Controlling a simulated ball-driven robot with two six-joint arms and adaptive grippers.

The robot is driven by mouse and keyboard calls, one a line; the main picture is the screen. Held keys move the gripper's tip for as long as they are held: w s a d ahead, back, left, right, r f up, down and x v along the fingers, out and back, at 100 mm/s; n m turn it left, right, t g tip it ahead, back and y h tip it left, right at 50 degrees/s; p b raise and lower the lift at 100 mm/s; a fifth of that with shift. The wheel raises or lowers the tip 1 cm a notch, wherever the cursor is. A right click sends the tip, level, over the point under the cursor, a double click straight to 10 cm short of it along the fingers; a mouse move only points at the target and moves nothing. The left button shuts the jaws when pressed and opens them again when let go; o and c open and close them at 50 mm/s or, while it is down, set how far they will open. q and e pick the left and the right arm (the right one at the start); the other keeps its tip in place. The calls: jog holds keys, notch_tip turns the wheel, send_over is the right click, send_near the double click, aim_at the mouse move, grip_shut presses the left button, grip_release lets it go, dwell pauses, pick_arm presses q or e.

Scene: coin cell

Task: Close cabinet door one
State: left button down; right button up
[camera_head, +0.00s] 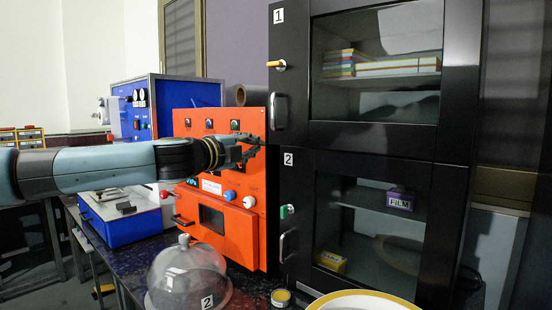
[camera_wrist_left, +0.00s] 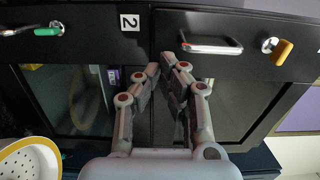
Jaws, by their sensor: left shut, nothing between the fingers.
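Cabinet door one (camera_head: 290,135) is the upper black door with a glass pane, a "1" label, a metal handle (camera_head: 273,111) and a yellow key knob (camera_head: 276,64). Its left edge stands slightly farther left than the lower door's; I cannot tell whether it is fully flush. In the left wrist view, door one (camera_wrist_left: 240,85) is at right, with its handle (camera_wrist_left: 211,46) and yellow knob (camera_wrist_left: 278,50). My left gripper (camera_head: 258,141) is shut and empty near the lower end of that handle; its fingertips (camera_wrist_left: 174,62) show before the cabinet. My right gripper is not in view.
Door two (camera_head: 300,215), with a green knob (camera_head: 286,211), is below. An orange panel box (camera_head: 235,235) stands behind and beside my left gripper. A glass dome (camera_head: 188,275), a small round tin (camera_head: 281,297) and a yellow-rimmed dish (camera_head: 365,300) are in front.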

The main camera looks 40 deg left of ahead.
aim_at(282, 140)
pick_arm(q)
jog(key=w, duration=0.3)
jog(key=w+p, duration=0.1)
jog(key=w, duration=0.1)
jog(key=w+a, duration=0.1)
jog(key=w, duration=0.2)
jog(key=shift+w, duration=0.3)
jog(key=shift+w+a, duration=0.1)
jog(key=shift+w, duration=0.55)
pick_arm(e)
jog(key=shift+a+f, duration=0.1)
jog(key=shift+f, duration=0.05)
pick_arm(q)
jog(key=shift+r, duration=0.15)
